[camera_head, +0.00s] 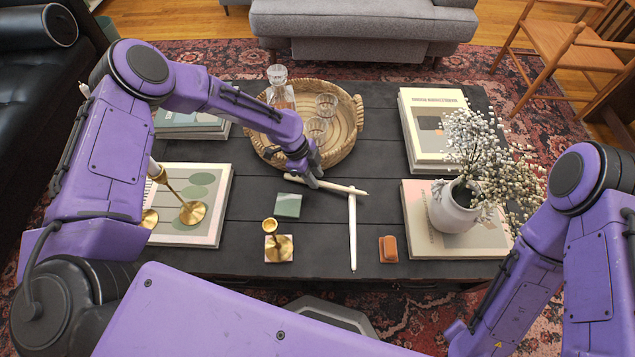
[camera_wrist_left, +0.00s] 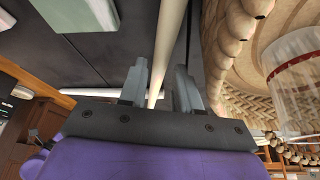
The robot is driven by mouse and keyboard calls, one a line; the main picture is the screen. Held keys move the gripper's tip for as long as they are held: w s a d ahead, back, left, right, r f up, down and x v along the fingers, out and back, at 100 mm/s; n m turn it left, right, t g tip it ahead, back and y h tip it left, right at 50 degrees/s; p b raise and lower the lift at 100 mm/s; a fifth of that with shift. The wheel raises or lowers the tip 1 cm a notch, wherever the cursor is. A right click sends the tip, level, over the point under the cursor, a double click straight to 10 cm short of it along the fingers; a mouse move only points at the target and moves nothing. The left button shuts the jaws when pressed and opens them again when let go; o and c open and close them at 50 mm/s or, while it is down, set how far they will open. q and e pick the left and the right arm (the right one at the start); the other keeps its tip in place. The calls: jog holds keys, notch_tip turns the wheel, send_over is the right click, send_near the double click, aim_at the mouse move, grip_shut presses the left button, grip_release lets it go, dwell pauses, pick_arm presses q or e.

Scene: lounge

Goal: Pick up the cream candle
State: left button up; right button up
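Two slim cream candles lie on the dark coffee table (camera_head: 385,205) in the head view. One cream candle (camera_head: 345,188) lies crosswise beside the basket, its left part partly hidden by my left gripper. The other candle (camera_head: 352,235) lies lengthwise, running toward the front edge. My left gripper (camera_head: 312,180) is low over the crosswise candle. In the left wrist view, a long cream candle (camera_wrist_left: 168,35) runs between the two fingers of my left gripper (camera_wrist_left: 161,85), which look open, with gaps beside it. My right gripper is out of view; only its arm shows at the right.
A woven tray (camera_head: 357,110) with a decanter and glasses is just behind the left gripper. Brass candlesticks (camera_head: 192,211) (camera_head: 278,245), a green coaster (camera_head: 288,205), an orange-brown object (camera_head: 388,249), books (camera_head: 432,130) and a white vase (camera_head: 455,208) stand around.

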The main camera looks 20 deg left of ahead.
pick_arm(q)
jog(key=shift+x, duration=1.15)
grip_shut()
